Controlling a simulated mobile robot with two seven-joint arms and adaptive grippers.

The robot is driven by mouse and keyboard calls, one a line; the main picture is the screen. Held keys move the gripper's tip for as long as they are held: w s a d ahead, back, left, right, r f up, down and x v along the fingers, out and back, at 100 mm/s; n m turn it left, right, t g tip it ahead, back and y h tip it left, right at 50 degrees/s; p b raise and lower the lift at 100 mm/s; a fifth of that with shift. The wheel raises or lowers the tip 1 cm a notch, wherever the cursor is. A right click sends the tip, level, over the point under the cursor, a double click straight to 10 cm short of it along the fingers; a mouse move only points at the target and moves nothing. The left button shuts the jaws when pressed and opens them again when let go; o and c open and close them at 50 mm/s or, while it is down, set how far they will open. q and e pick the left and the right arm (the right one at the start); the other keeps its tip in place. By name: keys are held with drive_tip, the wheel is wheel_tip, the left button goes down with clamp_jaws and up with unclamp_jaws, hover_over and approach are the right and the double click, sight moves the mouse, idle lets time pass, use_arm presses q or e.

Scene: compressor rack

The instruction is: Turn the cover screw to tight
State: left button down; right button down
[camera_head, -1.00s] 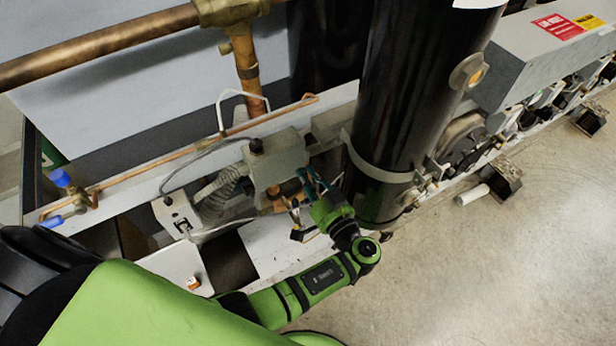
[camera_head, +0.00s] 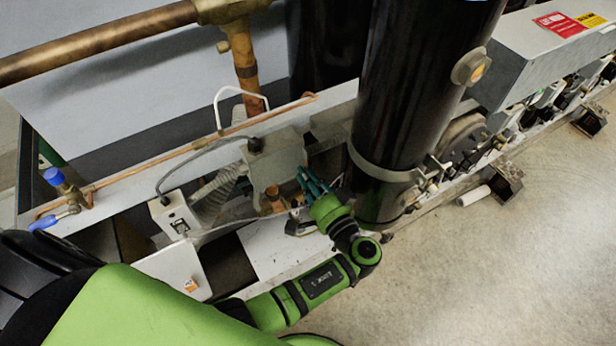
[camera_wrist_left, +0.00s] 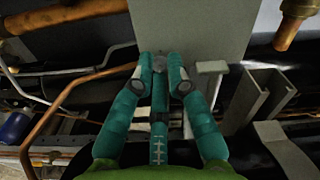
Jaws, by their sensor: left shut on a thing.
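The cover screw (camera_wrist_left: 160,63) is a small silver-grey head at the face of a grey metal box (camera_wrist_left: 195,28) in the left wrist view. My left gripper (camera_wrist_left: 159,76) has teal fingers, with its tips closed in on both sides of the screw. In the head view the left gripper (camera_head: 302,177) is at the right side of the grey box (camera_head: 270,158), and the screw is hidden there by the fingers. The screw's marking or angle is too small to read. My right gripper is in neither view.
A large black cylinder (camera_head: 410,90) stands close to the right of my left gripper. A copper pipe (camera_head: 245,65) rises behind the box. A grey cable and a white junction box (camera_head: 175,215) lie to the left.

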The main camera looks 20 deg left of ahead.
use_arm(q)
drive_tip(key=shift+a, duration=0.2)
idle(0.3)
drive_tip(key=c, duration=1.2)
unclamp_jaws()
drive_tip(key=shift+a, duration=0.1)
wheel_tip(320, 180, up, 10)
drive_tip(key=shift+f, duration=0.1)
